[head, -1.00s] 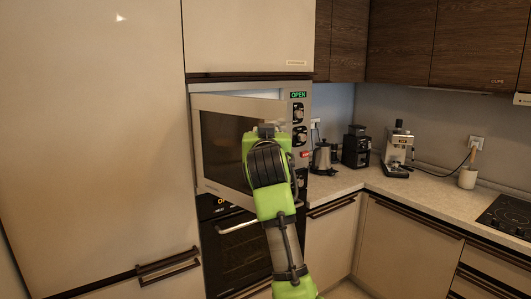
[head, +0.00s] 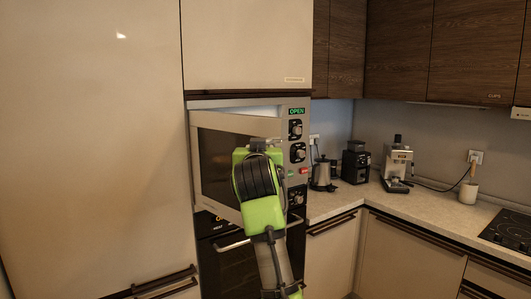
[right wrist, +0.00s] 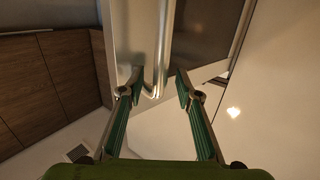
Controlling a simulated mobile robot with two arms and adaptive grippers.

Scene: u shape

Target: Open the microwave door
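The microwave (head: 297,178) is built into the tall cabinet, with a green OPEN sign on its panel. Its door (head: 222,128) stands partly open, hinged at the left, with a gap along the top and right. My right gripper (right wrist: 158,82) is in front of the door's right side; in the head view my own wrist hides its fingers. In the right wrist view its fingers are spread, and the lower end of the metal door handle (right wrist: 163,45) lies between the fingertips, with no clear grip on it. My left gripper is not in view.
An oven with a bar handle (head: 232,245) is below the microwave. A tall cabinet (head: 90,130) fills the left. A kettle (head: 323,174), a grinder (head: 355,163) and a coffee machine (head: 396,167) stand on the counter (head: 425,203) at the right.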

